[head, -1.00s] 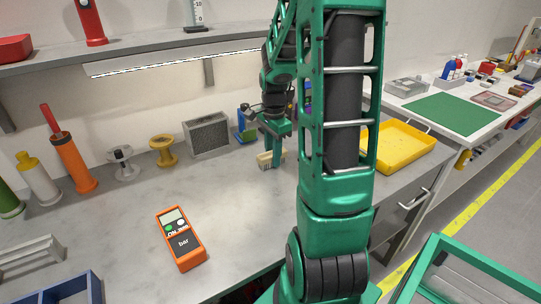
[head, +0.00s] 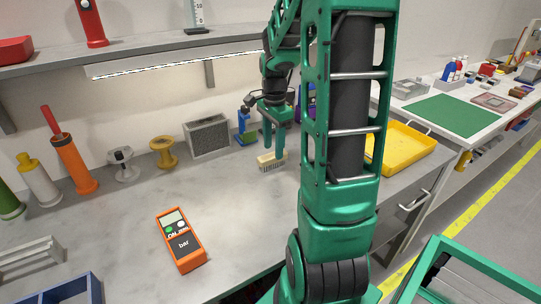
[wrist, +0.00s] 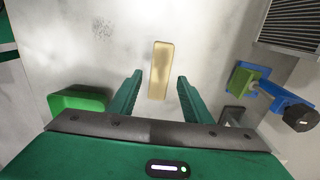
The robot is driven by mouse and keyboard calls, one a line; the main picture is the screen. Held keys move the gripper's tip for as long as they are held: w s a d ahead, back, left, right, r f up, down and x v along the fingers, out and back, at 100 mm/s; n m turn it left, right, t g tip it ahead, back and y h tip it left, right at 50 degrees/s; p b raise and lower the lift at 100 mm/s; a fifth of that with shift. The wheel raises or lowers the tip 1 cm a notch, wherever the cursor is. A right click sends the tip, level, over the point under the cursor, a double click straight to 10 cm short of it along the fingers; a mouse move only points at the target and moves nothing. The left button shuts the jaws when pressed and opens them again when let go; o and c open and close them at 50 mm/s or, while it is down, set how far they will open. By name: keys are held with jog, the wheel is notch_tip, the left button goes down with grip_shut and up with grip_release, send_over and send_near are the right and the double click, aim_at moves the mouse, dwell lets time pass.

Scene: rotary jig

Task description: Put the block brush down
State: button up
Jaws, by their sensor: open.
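The block brush (head: 272,162), with a pale wooden block and dark bristles below, stands bristles down on the grey workbench (head: 140,225) in the head view. In the wrist view its pale block (wrist: 160,72) lies lengthwise, ahead of and between the finger lines. My gripper (head: 276,150) is above and just behind the brush in the head view. In the wrist view my gripper (wrist: 158,82) has its two green fingers spread apart, with clear bench between them and the brush untouched at the sides.
An orange meter (head: 181,240) lies on the bench at front. A grey vented box (head: 207,137), a yellow spool (head: 163,151) and a blue-green item (head: 245,128) stand along the back. A yellow tray (head: 405,148) is at right. The bench middle is clear.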

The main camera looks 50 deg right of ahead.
aim_at(273, 155)
notch_tip(273, 155, up, 7)
jog(key=s+a+f+n, duration=0.1)
jog(key=s+a+n, duration=0.5)
jog(key=s, duration=0.3)
jog(key=s+a+f+n, duration=0.1)
jog(key=s+a+n, duration=0.5)
jog(key=s+n, duration=0.2)
jog(key=s, duration=0.2)
jog(key=shift+s+a+f+n, duration=0.15)
jog(key=shift+s+a+n, duration=0.1)
jog(key=shift+s+n, duration=0.05)
jog(key=shift+w+f, duration=0.25)
jog(key=shift+w, duration=0.4)
jog(key=shift+o, duration=0.3)
